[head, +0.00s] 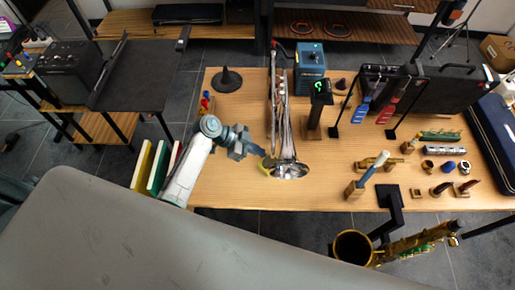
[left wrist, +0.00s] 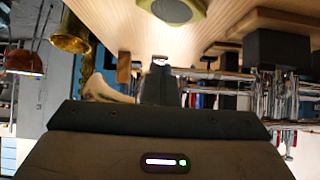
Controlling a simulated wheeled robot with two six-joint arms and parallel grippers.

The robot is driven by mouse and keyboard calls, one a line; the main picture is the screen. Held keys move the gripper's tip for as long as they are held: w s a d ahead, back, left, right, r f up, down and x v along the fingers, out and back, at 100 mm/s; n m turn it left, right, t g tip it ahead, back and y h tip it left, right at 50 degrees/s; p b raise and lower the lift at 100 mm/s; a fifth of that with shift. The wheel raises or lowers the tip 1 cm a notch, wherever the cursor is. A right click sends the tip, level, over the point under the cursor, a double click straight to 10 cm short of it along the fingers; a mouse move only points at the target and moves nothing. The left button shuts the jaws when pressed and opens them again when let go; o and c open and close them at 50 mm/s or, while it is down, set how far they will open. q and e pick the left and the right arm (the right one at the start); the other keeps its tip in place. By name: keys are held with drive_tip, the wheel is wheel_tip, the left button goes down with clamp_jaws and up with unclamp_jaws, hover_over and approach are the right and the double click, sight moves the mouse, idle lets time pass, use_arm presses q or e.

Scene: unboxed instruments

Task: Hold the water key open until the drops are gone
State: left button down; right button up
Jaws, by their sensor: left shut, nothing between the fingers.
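A silver brass instrument with long tubes (head: 281,108) stands near the middle of the wooden table, its bell (head: 290,171) toward the front edge. Its silver tubes (left wrist: 285,100) also show at the right in the left wrist view. I cannot make out the water key or any drops. My left gripper (head: 262,153) is shut and empty, just left of the bell; its dark fingers (left wrist: 160,82) point away from the camera in the left wrist view. I cannot tell whether they touch the instrument. My right gripper is not in view.
A blue box (head: 309,68) and a dark stand with a green display (head: 320,98) are behind and right of the instrument. Several small parts and a dark case (head: 430,98) fill the right side.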

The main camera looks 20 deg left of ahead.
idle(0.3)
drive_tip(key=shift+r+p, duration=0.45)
drive_tip(key=shift+p, duration=0.05)
